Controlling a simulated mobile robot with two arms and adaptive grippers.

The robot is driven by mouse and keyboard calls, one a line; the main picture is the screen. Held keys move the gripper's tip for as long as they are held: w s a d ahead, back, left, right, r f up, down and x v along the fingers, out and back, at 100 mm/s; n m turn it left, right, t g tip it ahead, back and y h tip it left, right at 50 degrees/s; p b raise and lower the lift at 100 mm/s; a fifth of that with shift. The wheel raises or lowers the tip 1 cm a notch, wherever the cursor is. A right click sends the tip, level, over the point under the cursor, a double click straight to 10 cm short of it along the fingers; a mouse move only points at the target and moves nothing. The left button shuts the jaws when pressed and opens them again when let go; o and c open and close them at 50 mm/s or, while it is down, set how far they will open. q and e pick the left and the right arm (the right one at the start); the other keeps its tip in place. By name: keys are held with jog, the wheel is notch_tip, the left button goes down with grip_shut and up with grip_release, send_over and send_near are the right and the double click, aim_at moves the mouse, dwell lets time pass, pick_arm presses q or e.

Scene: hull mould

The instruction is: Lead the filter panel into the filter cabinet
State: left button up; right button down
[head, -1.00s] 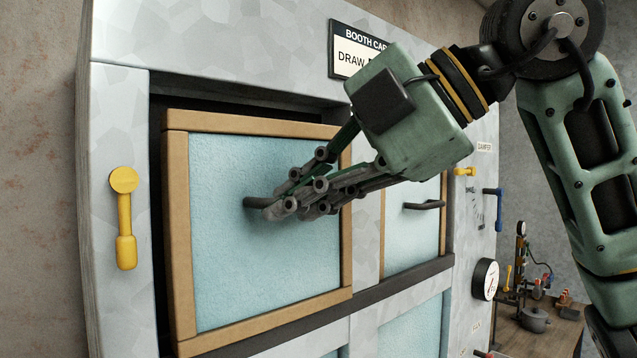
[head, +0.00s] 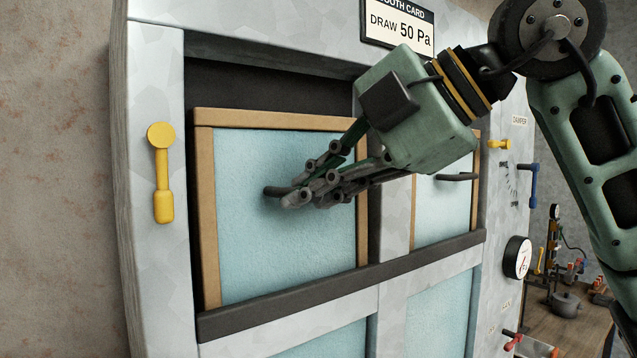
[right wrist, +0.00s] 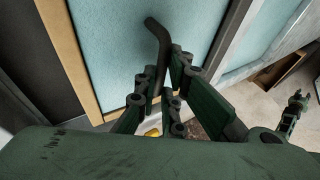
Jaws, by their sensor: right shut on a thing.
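The filter panel (head: 285,235) is a pale blue pad in a tan frame. It stands in the upper left opening of the grey filter cabinet (head: 150,290), its lower edge behind the dark rail (head: 340,284). A dark gap shows above the panel and a narrow one at its left side. My right gripper (head: 292,198) is shut on the panel's dark handle (head: 274,191). In the right wrist view the handle (right wrist: 157,38) runs between the fingers, and the panel (right wrist: 115,50) lies beyond.
A yellow latch lever (head: 162,172) hangs on the cabinet's left post. A second panel (head: 440,215) with a handle sits to the right. A gauge (head: 517,258) and a blue lever (head: 533,185) are on the right side. A workbench (head: 560,325) stands at lower right.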

jog(key=c, duration=1.8)
grip_release()
jog(key=shift+o, duration=0.3)
jog(key=o, duration=1.6)
jog(key=shift+s+d, duration=0.15)
jog(key=shift+s, duration=0.05)
jog(key=shift+s+d+b, duration=0.45)
jog(key=shift+s+b, duration=0.05)
jog(key=shift+s, duration=0.15)
jog(key=shift+w+a, duration=0.15)
